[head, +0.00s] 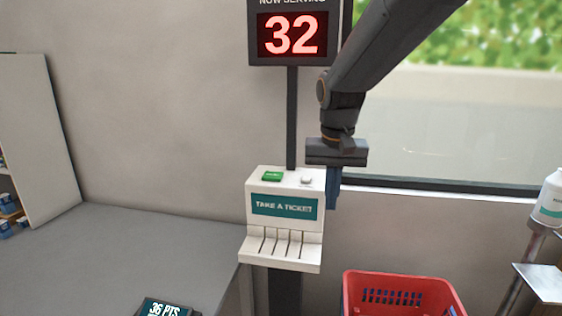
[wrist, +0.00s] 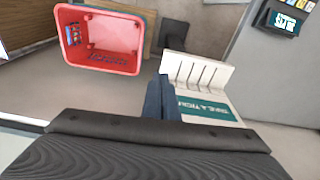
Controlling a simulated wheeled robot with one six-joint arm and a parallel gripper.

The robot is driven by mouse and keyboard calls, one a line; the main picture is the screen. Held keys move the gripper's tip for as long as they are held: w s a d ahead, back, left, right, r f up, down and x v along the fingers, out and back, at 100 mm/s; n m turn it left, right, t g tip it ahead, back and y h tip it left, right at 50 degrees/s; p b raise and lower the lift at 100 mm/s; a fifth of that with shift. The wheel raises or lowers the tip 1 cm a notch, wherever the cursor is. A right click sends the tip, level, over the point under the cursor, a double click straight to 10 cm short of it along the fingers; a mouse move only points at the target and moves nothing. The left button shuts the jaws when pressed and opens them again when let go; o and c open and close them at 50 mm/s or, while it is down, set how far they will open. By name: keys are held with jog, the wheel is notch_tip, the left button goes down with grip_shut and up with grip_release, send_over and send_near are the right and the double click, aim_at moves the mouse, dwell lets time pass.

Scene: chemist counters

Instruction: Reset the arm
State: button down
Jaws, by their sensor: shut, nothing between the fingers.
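My gripper (head: 333,187) hangs at the end of my dark arm, fingers pointing down, beside the right edge of the white ticket dispenser (head: 284,238). Its blue fingers are shut together with nothing between them. In the wrist view the gripper (wrist: 162,98) shows at the middle, with the ticket dispenser (wrist: 206,82) just to its right. I cannot tell whether the fingers touch the dispenser. The dispenser has a green button (head: 272,176), a pale button (head: 306,181) and a "TAKE A TICKET" label.
A sign (head: 291,35) reads 32 above the dispenser. A grey counter (head: 130,255) with a small display (head: 165,306) is at left. A white bottle (head: 551,200) is at far right.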

jog(key=s+d+f+b, duration=0.1)
jog(key=s+d+f, duration=0.3)
jog(key=s+f, duration=0.4)
jog(key=s+d+f+n+b, duration=0.1)
jog(key=s+d+f, duration=0.2)
jog(key=s+f, duration=0.5)
jog(key=shift+s+d+f+n, duration=0.3)
jog(key=shift+s+d, duration=0.05)
jog(key=shift+s, duration=0.1)
